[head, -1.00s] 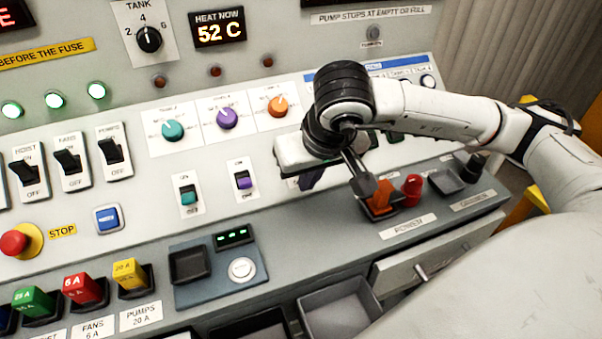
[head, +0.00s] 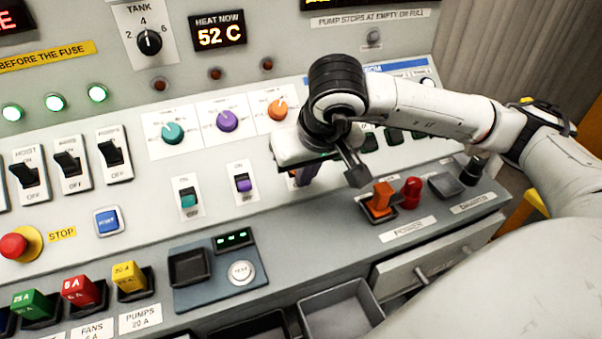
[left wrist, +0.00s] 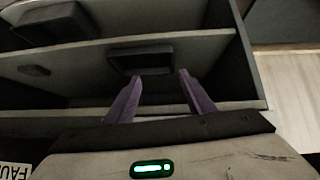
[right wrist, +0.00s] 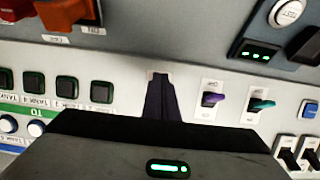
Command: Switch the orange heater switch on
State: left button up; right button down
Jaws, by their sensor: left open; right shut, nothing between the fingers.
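The row of small rocker switches on the sloped panel shows a teal one (head: 188,200) and a purple one (head: 243,184). My left gripper (left wrist: 155,85) is open and empty, seen only in the left wrist view.
An orange block (head: 380,200) and a red knob (head: 412,190) stand on the ledge right of my right gripper. Dark square buttons (right wrist: 68,87) lie beside it. An open grey bin (head: 340,312) is below.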

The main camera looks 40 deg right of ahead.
jog(key=shift+w+d+r, duration=0.1)
jog(key=shift+w+d, duration=0.05)
jog(key=shift+w, duration=0.45)
jog(key=shift+s+a+r, duration=0.15)
jog(key=shift+s+r, duration=0.2)
jog(key=shift+s, duration=0.3)
jog(key=shift+s+a+r, duration=0.2)
jog(key=shift+s+r, duration=0.15)
jog(key=shift+s, duration=0.35)
jog(key=shift+s+a+r, duration=0.15)
jog(key=shift+s+r, duration=0.2)
jog(key=shift+s, duration=0.3)
jog(key=shift+p, duration=0.3)
jog(key=p+v, duration=0.4)
jog(key=v, duration=0.3)
jog(key=shift+w+r, duration=0.25)
jog(key=shift+w, duration=0.1)
